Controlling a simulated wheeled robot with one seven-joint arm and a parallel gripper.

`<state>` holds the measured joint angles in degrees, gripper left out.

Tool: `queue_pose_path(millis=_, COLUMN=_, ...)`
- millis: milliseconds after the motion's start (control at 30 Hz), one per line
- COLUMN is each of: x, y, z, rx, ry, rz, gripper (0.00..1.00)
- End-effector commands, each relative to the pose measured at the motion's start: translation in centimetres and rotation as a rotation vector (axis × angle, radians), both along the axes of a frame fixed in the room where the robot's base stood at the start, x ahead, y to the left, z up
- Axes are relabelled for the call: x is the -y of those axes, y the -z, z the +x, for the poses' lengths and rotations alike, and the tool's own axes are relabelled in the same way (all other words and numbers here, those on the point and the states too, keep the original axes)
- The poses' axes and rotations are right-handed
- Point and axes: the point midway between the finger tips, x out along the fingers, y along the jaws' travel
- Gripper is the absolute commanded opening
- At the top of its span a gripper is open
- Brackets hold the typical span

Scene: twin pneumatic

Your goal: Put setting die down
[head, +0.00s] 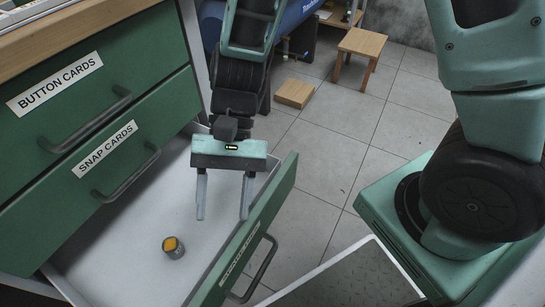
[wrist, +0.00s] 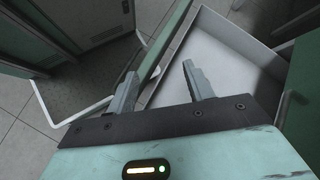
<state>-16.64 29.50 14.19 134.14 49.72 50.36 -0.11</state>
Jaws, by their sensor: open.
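The setting die (head: 173,247), a small grey metal cylinder with an orange top, stands in the open bottom drawer (head: 128,228), near its front left part. My gripper (head: 222,212) is open and empty, with its two fingers pointing down over the drawer's right part. It is to the right of the die and apart from it. In the wrist view the two fingers (wrist: 160,75) are spread, with the drawer's front panel (wrist: 165,45) and white interior (wrist: 215,55) beyond them. The die does not show in the wrist view.
Closed green drawers labelled "SNAP CARDS" (head: 120,160) and "BUTTON CARDS" (head: 90,80) stand above the open one. The open drawer's green front (head: 262,212) has a handle and a label too small to read. A wooden stool (head: 360,48) and a wooden block (head: 295,93) stand on the tiled floor.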

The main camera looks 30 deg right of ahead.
Motion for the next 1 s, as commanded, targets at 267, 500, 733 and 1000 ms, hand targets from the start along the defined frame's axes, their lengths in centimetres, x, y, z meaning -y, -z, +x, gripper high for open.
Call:
queue_pose_path(millis=267, x=5.4, y=-5.0, z=-2.4, rx=0.533, ry=-0.532, rz=-0.071, gripper=0.52)
queue_pose_path(millis=500, x=7.7, y=-7.3, z=-2.1, rx=0.813, ry=-0.790, rz=-0.121, gripper=0.52)
queue_pose_path(millis=733, x=8.1, y=-7.6, z=-2.0, rx=0.857, ry=-0.832, rz=-0.131, gripper=0.52)
queue_pose_path(millis=1000, x=8.1, y=-8.2, z=-2.0, rx=0.855, ry=-0.830, rz=-0.130, gripper=0.52)
